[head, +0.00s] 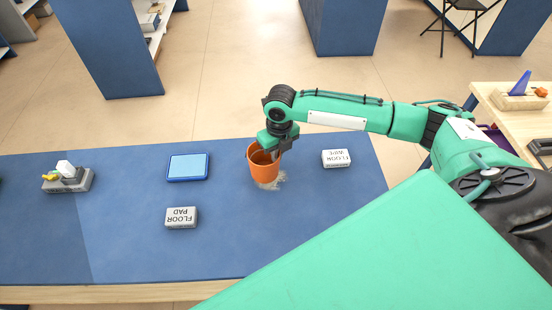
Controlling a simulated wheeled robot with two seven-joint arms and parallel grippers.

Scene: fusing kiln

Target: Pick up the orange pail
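The orange pail (261,171) is upright at the middle of the blue-topped table (120,240), with its open mouth facing up. My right gripper (275,153) comes down from above onto the right side of the pail's rim. It hides part of the rim and the inside of the pail. I cannot tell whether its fingers are closed on the rim. My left gripper is not in view.
A white "floor wipe" pack (336,158) lies right of the pail. A "floor pad" pack (181,218) and a blue pad (188,167) lie to its left. A grey caddy (68,180) sits far left. A pale dusty patch (276,183) lies by the pail's base.

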